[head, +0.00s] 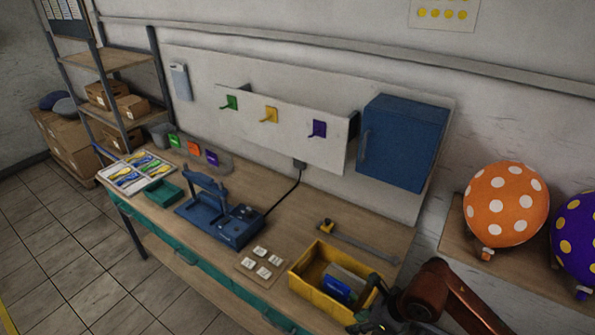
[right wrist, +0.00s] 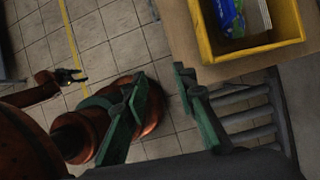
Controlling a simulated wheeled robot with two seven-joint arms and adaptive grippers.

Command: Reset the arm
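My right gripper (head: 366,308) is at the bottom right of the head view, by the right end of the yellow bin (head: 306,285). In the right wrist view its two green fingers (right wrist: 160,84) stand apart with nothing between them, above the floor beside the table. The yellow bin also shows in that view (right wrist: 240,52), up and right of the fingers. My left gripper (right wrist: 74,76) is small at the left of the right wrist view, its dark fingers apart and empty over the floor. It is outside the head view.
A blue cabinet (head: 402,142) hangs on the wall. Orange (head: 505,203) and purple (head: 578,232) balloons stand at right. Open floor lies left.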

